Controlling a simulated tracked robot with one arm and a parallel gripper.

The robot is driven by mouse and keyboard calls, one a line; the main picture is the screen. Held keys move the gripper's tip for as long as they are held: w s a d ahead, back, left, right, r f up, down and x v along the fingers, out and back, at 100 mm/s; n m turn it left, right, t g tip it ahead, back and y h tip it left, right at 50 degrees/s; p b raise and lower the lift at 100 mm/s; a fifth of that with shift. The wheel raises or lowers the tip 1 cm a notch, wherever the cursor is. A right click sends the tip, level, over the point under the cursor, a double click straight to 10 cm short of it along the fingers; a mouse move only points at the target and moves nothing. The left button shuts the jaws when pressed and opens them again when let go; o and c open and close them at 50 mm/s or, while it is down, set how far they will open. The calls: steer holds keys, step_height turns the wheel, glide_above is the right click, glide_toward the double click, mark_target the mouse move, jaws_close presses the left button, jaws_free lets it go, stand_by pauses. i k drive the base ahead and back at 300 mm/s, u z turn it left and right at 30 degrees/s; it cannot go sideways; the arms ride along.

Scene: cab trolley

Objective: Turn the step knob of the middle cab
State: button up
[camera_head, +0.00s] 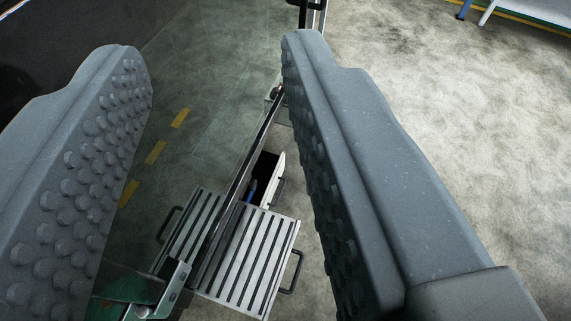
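My gripper (215,65) is open, with its two grey fingers wide apart and nothing between their studded inner faces. Below and between the fingers is part of the trolley: a dark rail (250,150) runs up the picture, with a ribbed metal step plate (253,262) on its right and another ribbed plate (190,232) on its left. I cannot make out a step knob or tell which cab this is. The fingers hide much of the left and right sides.
A white open box (275,178) with a dark inside and a blue item stands beyond the right plate. Black handles (292,272) stick out beside the plates. Yellow dashes (155,152) mark the floor at left. Bare concrete floor (450,130) lies at right. A white-legged stand (488,12) is at top right.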

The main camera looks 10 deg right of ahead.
mark_target(252, 184)
steer(key=z, duration=2.2)
steer(key=k, duration=1.1)
steer(key=u, duration=1.15)
steer(key=i, duration=1.65)
steer(key=u, duration=0.05)
